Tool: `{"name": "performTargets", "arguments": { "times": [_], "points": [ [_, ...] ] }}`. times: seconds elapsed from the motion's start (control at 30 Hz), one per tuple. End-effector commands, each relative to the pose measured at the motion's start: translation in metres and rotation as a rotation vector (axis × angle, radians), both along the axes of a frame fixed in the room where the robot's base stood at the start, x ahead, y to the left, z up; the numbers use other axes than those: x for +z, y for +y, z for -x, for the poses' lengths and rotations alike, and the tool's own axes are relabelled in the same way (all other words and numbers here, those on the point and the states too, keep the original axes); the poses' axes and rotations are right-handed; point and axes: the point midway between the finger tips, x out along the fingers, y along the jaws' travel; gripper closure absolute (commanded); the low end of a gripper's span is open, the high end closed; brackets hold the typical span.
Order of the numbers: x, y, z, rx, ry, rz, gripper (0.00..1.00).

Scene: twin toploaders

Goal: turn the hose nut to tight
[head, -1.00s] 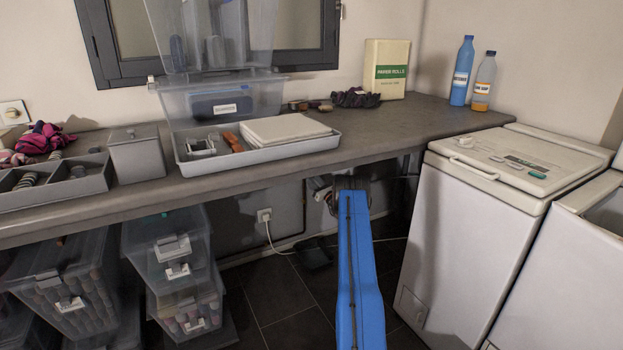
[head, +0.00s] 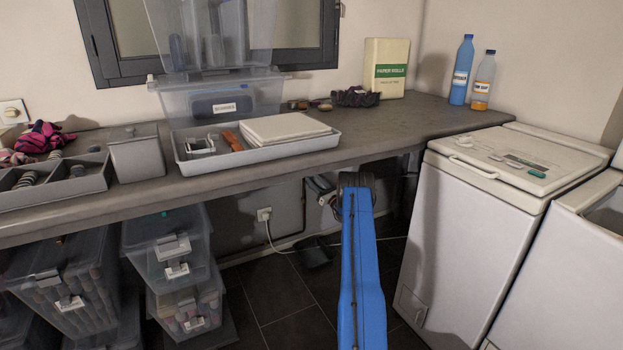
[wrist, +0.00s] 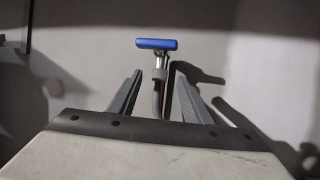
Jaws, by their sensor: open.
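In the wrist view, a tap with a blue bar handle (wrist: 157,44) stands out from the grey wall. Below the handle are a short metal stem and a grey collar, which looks like the hose nut (wrist: 159,75), with a grey hose (wrist: 157,102) running down from it. My gripper (wrist: 158,80) is open, with one finger to the left and one to the right of the nut and hose. I see gaps on both sides; the depth between the fingertips and the nut is hard to tell.
The worktop (head: 390,133) overhangs my arm. A white toploader (head: 480,230) stands close on the right. Clear storage boxes (head: 165,250) stand below on the left.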

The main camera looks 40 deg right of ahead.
Motion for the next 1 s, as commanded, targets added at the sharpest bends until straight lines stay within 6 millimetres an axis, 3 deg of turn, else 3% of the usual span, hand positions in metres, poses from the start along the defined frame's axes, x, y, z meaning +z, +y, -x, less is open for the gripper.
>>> {"name": "performTargets", "arguments": {
  "times": [0.4, 0.6, 0.8, 1.0],
  "points": [
    [-0.033, 0.0, 0.079, -0.001, 0.001, -0.002, 0.55],
    [-0.045, 0.0, 0.109, -0.001, 0.001, -0.002, 0.55],
    [-0.052, 0.0, 0.125, 0.0, 0.001, -0.001, 0.55],
    [-0.053, 0.001, 0.128, 0.0, 0.0, 0.0, 0.55]
  ]
}}
